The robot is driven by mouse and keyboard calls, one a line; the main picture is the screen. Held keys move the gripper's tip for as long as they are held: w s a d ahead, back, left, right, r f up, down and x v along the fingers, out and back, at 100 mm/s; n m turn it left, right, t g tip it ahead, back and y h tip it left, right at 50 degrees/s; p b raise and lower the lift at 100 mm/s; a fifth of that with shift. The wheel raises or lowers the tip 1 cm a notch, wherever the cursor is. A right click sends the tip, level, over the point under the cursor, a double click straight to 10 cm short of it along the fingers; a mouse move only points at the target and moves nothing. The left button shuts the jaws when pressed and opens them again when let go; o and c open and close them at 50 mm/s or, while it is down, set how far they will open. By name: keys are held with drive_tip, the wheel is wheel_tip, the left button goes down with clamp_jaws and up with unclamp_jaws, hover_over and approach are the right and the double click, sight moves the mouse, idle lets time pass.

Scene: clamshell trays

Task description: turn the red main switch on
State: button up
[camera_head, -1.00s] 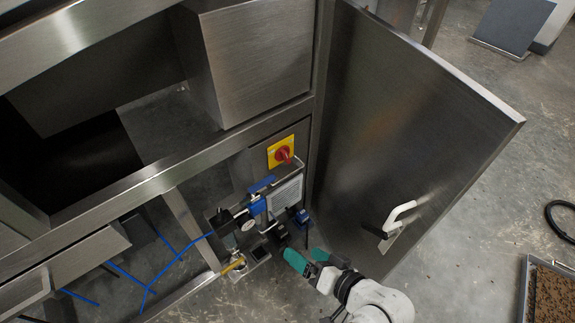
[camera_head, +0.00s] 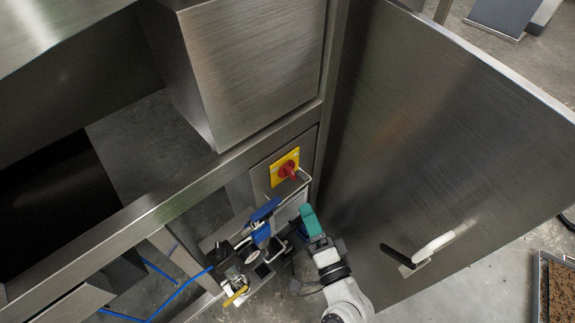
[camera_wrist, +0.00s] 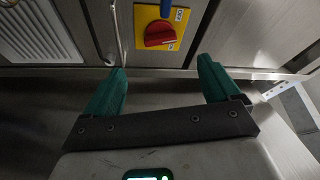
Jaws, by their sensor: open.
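The red main switch (camera_head: 287,171) is a red rotary knob on a yellow square plate (camera_head: 278,177), fixed to a grey panel inside the machine's open compartment.
The open steel door (camera_head: 440,140) with a handle (camera_head: 425,250) stands right of my arm. Left of my gripper are blue pneumatic fittings (camera_head: 262,225) and a gauge (camera_head: 256,255). A steel frame edge runs above the switch. A tray (camera_head: 555,290) lies on the floor at right.

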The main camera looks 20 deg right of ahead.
sight(293, 177)
drive_tip(key=w, duration=0.3)
drive_tip(key=w+r, duration=0.1)
drive_tip(key=w, duration=0.3)
drive_tip(key=w+p, duration=0.1)
drive_tip(key=w, duration=0.3)
drive_tip(key=shift+w+d+r, duration=0.15)
drive_tip(key=shift+d, duration=0.25)
drive_tip(key=c, duration=1.1)
